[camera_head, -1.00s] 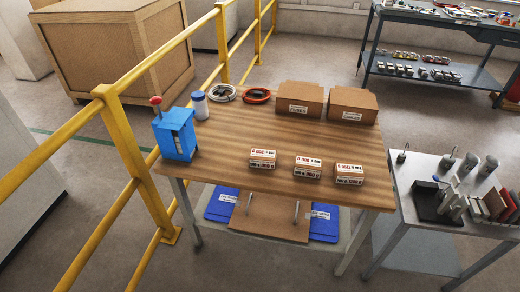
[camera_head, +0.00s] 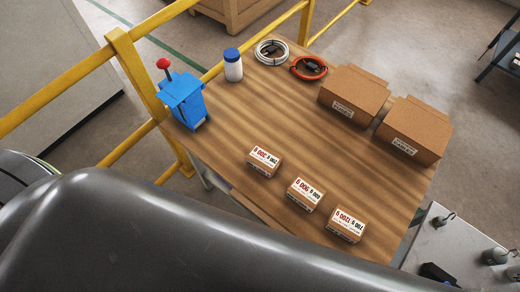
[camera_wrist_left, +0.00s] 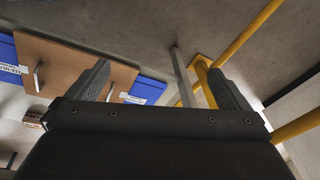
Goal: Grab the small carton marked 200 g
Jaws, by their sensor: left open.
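Three small brown cartons with white labels stand in a slanting row near the front edge of the wooden table in the head view. The left carton (camera_head: 264,162) has a label that seems to read 200 g in red. The middle carton (camera_head: 305,195) has a red label number too small to read surely. The right carton (camera_head: 345,225) seems to read 1200 g. My left gripper (camera_wrist_left: 160,72) shows in the left wrist view, open and empty, facing the floor and lower shelf area, away from the cartons. My right gripper is not seen.
The wooden table (camera_head: 290,125) also holds a blue device with a red knob (camera_head: 183,100), a white bottle (camera_head: 233,66), cable coils and two large boxes (camera_head: 353,93). A yellow railing (camera_head: 135,85) runs along the left. My dark arm covers the foreground.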

